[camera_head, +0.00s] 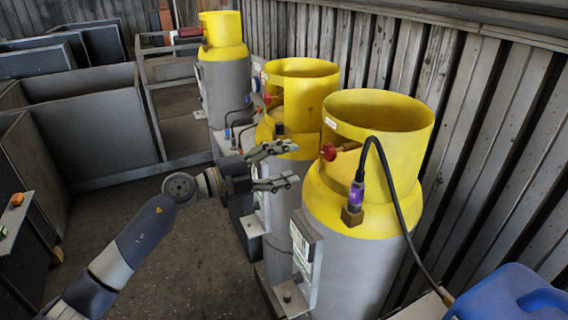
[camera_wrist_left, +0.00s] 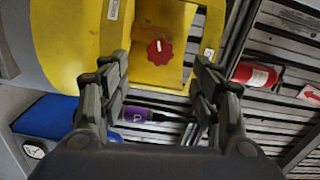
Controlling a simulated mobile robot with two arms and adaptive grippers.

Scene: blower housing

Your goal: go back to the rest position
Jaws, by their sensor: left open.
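My left arm (camera_head: 140,235) comes in from the lower left of the head view. Its gripper (camera_head: 285,167) is open and empty, in front of the nearest yellow-topped grey cylinder (camera_head: 365,225), and its fingers lie in front of the middle cylinder (camera_head: 300,95). In the left wrist view the open fingers (camera_wrist_left: 160,95) frame a purple connector (camera_wrist_left: 138,115) and, above it, a red knob (camera_wrist_left: 160,51) on a yellow housing. The purple connector also shows in the head view (camera_head: 356,192), with a black hose on it. I cannot tell whether the fingers touch anything. My right gripper is not in view.
A third cylinder (camera_head: 222,75) stands farther back along the corrugated wall (camera_head: 490,130). Grey open bins (camera_head: 90,120) stand at the left. A blue container (camera_head: 505,298) is at the lower right. A red extinguisher (camera_wrist_left: 254,75) shows in the wrist view. Floor (camera_head: 190,265) is clear beside my arm.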

